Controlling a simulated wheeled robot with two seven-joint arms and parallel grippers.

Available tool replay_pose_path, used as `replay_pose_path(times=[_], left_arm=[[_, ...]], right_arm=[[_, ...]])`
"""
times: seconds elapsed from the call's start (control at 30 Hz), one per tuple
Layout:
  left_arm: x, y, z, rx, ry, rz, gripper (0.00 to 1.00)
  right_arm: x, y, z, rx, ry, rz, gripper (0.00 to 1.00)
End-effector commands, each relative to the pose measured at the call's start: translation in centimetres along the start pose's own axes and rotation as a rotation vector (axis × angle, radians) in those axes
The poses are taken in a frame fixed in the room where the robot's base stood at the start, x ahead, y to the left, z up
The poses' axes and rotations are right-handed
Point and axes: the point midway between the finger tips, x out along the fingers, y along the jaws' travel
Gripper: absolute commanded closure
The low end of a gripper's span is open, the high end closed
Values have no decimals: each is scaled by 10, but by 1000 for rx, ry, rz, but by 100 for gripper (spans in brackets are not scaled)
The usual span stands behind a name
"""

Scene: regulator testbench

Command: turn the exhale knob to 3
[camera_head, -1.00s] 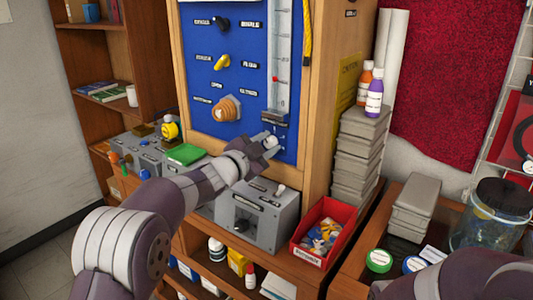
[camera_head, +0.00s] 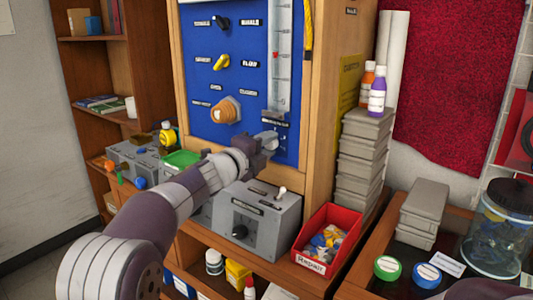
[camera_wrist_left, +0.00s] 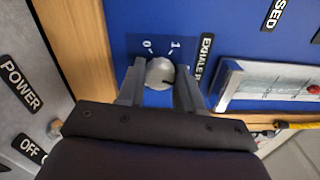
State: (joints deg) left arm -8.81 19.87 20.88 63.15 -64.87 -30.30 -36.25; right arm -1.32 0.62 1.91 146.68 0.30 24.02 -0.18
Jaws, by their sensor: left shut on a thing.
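The exhale knob (camera_wrist_left: 160,73) is a small round grey knob on the blue panel (camera_wrist_left: 125,20). In the left wrist view it stands between the two fingers of my left gripper (camera_wrist_left: 159,84), which is shut on it. The digits 0 and 1 show above it, and a black label (camera_wrist_left: 206,58) starting "EXHALE P" is to its right. A dark mark shows on the knob's right part; its exact setting is unclear. In the head view my left gripper (camera_head: 269,143) is at the panel's lower right, largely hiding the knob. My right gripper is not in view.
Above are a black knob (camera_head: 222,22), a yellow knob (camera_head: 221,62), an orange knob (camera_head: 226,110) and a vertical gauge (camera_head: 281,60). A grey switch box (camera_head: 258,220) sits below my left wrist, beside a red bin (camera_head: 328,242). Grey boxes (camera_head: 362,160) are stacked right.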

Motion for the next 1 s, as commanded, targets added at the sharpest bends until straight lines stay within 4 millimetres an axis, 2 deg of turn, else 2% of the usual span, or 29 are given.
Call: replay_pose_path(times=[0.1,0.6,1.0], left_arm=[[0,5,-1,109,0,2,95],[0,4,-1,531,1,3,95],[0,3,-1,693,3,4,95]], right_arm=[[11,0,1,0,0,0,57],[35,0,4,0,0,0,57],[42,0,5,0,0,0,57]])
